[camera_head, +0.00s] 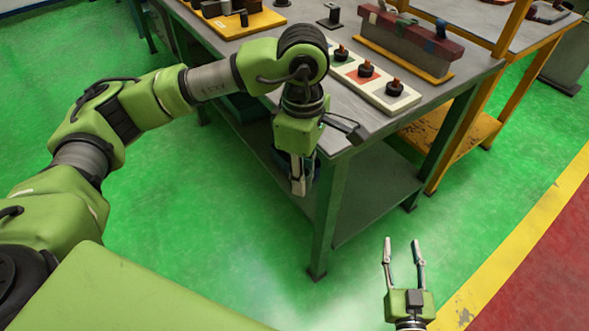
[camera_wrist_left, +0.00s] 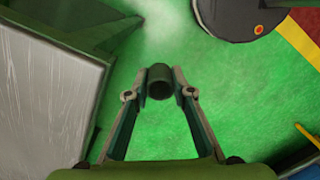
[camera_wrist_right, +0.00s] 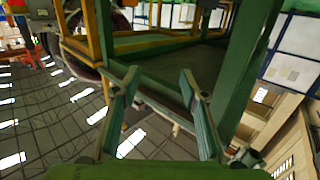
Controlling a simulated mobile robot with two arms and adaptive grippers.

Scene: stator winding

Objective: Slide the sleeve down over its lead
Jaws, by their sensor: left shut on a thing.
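My left gripper (camera_head: 298,185) hangs fingers down beside the near edge of the table, over the floor. In the left wrist view it is shut on a short dark hollow sleeve (camera_wrist_left: 159,82), held between the fingertips. A pale strip (camera_head: 405,101) lies along the table's front right edge. On it stand three dark round bases with short copper-brown leads: one at the back (camera_head: 340,54), one in the middle on a red patch (camera_head: 365,70), and one at the front (camera_head: 394,88). My right gripper (camera_head: 403,250) is open and empty over the floor, away from the table.
A yellow tray (camera_head: 262,21) with dark parts sits at the table's back left. A small dark stand (camera_head: 330,17) is near the back. A long grey and red-brown block (camera_head: 412,45) on a yellow base stands behind the strip. The floor around the right gripper is clear.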

